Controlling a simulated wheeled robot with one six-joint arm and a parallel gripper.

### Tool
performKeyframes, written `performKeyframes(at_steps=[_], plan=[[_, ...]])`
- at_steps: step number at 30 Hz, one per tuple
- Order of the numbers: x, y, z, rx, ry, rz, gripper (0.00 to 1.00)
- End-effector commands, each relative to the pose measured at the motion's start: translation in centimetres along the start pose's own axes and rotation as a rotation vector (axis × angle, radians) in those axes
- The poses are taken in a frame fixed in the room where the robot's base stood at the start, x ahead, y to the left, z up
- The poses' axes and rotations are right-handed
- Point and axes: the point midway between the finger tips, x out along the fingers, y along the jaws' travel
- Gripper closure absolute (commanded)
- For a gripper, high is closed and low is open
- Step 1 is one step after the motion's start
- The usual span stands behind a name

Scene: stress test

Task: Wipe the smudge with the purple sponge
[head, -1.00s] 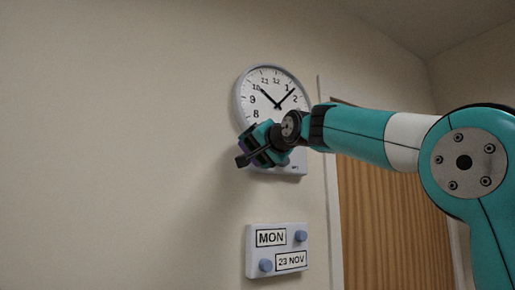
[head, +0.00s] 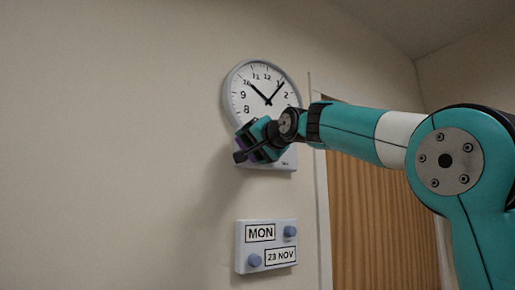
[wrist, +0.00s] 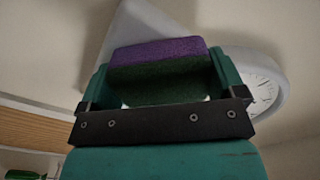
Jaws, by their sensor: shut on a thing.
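The purple sponge (wrist: 160,52) shows in the wrist view between the fingers of my gripper (wrist: 160,75); it has a purple band and a dark green part. My gripper is shut on it. In the head view my gripper (head: 252,142) is in front of the lower left edge of the wall clock, and only a small purple patch of the sponge (head: 240,144) shows. I see no smudge in either view. I cannot tell whether the sponge touches anything.
A round wall clock (head: 262,80) hangs on the pale wall (head: 110,120). Below it is a calendar panel (head: 278,247) with two blue knobs. A wooden door (head: 370,210) stands to the right, behind my arm. The wall at the left is bare.

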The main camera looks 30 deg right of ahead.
Motion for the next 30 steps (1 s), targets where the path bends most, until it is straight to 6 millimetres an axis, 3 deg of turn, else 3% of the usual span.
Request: performKeyframes(at_steps=[4, 16, 30], plan=[[0.1, -1.0, 1.1, -0.001, -0.007, -0.006, 0.30], [0.0, -1.1, 1.3, 0.000, -0.006, -0.004, 0.30], [-4.7, -1.0, 1.3, 0.000, -0.006, -0.005, 0.30]])
